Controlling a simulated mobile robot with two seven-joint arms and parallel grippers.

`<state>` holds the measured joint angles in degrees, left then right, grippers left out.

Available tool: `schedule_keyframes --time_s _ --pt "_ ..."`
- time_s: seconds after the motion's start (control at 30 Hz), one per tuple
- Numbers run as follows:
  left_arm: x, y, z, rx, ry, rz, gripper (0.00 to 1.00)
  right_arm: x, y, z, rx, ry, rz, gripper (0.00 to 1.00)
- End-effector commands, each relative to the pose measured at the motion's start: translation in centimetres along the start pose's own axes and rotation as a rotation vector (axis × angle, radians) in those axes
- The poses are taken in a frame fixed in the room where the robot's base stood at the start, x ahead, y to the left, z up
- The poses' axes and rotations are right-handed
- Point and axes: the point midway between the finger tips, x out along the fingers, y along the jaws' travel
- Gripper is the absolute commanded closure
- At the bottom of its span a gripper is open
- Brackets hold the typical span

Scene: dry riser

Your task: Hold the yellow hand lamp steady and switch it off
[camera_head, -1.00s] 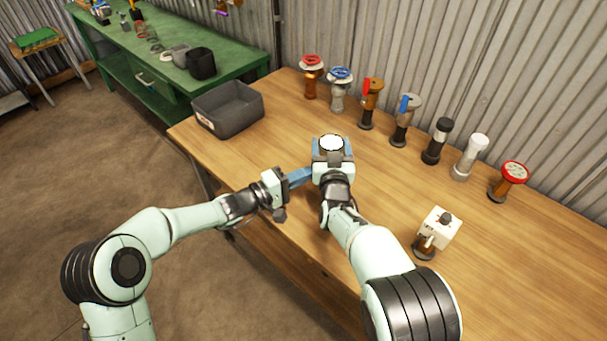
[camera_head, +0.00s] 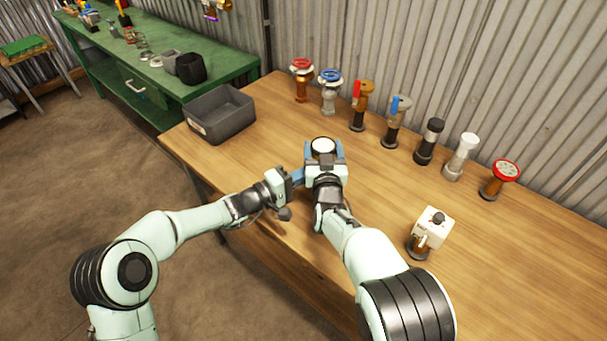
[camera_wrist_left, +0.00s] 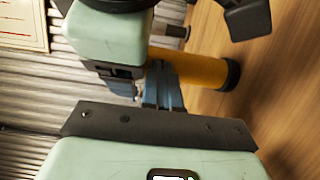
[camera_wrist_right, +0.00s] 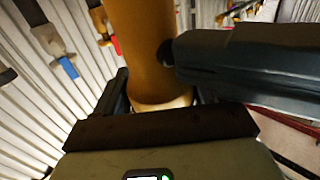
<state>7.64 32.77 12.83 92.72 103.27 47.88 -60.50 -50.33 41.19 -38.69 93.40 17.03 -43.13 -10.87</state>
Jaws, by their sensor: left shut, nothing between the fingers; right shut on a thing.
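The yellow hand lamp shows its round white face (camera_head: 323,146) in the head view, above my right gripper (camera_head: 322,158). Its yellow body (camera_wrist_left: 197,68) lies across the left wrist view and stands large in the right wrist view (camera_wrist_right: 143,45). My right gripper is shut on this body and holds it above the bench. My left gripper (camera_head: 299,176) is shut and empty, its blue fingers (camera_wrist_left: 163,88) pointing at the lamp's side. In the right wrist view its tip meets or nearly meets a dark round part (camera_wrist_right: 167,52) on the body. I cannot tell the switch's position.
The wooden bench (camera_head: 330,240) bears a grey bin (camera_head: 222,115) at the left and a row of several valve-like fittings at the back. A white box on a stand (camera_head: 432,228) is at the right. A green workbench (camera_head: 225,72) stands behind left.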

Motion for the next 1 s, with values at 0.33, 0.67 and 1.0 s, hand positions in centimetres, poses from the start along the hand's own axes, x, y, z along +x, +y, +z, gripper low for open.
schedule_keyframes --time_s 0.33,0.67,1.0 --pt "-1.4 0.1 0.0 0.002 0.000 0.000 1.00 0.0 -0.1 -0.1 0.001 0.002 -0.001 0.71" --pt "-4.8 0.1 -0.1 0.002 0.001 0.000 1.00 0.0 -0.1 -0.1 0.001 0.002 -0.001 0.71" --pt "-6.1 0.1 0.0 0.001 -0.001 0.000 1.00 0.0 0.0 -0.1 0.001 0.002 -0.001 0.71"
